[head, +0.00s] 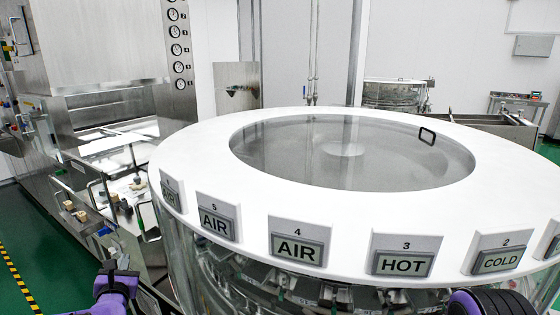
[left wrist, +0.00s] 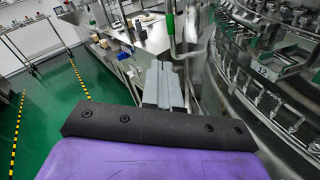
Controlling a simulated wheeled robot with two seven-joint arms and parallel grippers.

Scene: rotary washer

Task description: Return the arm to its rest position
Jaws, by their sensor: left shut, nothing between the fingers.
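My left gripper (head: 112,268) is low at the left of the head view, in front of the washer's left side. In the left wrist view its grey fingers (left wrist: 163,78) are together, with nothing held between them. The round washer (head: 240,140) has a white top ring and a clear lid with a black handle (head: 427,135). Its rim carries labelled panels, among them AIR (head: 298,249), HOT (head: 403,263) and COLD (head: 499,260). A black ribbed part with a purple edge, at the bottom right of the head view, seems to be mine. My right gripper's fingers are not visible.
A steel machine with gauges (head: 178,50) and a work surface stands at the left. The washer's metal racks (left wrist: 265,85) are close on the right in the wrist view. Green floor (left wrist: 55,110) with yellow-black tape lies open at the left.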

